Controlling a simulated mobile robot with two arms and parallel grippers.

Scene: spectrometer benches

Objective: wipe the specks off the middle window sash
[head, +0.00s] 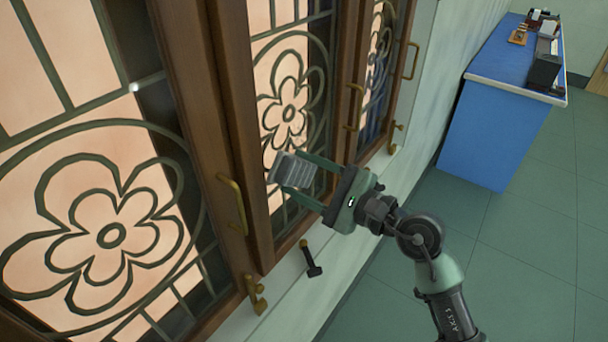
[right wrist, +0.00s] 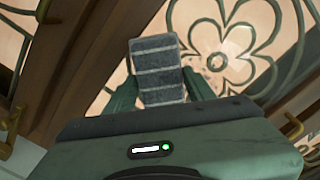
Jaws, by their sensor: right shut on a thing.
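The middle window sash (head: 261,45) has a brown wooden frame and pale panes behind a green flower grille. Small dark specks (right wrist: 205,69) show on its pane beside the flower in the right wrist view. My right gripper (head: 293,172) is shut on a grey pad with light stripes (right wrist: 158,66). The pad is in front of the lower part of the middle sash, near the flower. I cannot tell whether it touches the pane. It hides part of the glass behind it. My left gripper is not in view.
The left sash (head: 227,150) stands nearer with a brass handle (head: 233,204); the right sash (head: 402,75) is farther along. A blue bench (head: 497,128) with equipment stands at right; green floor between is clear.

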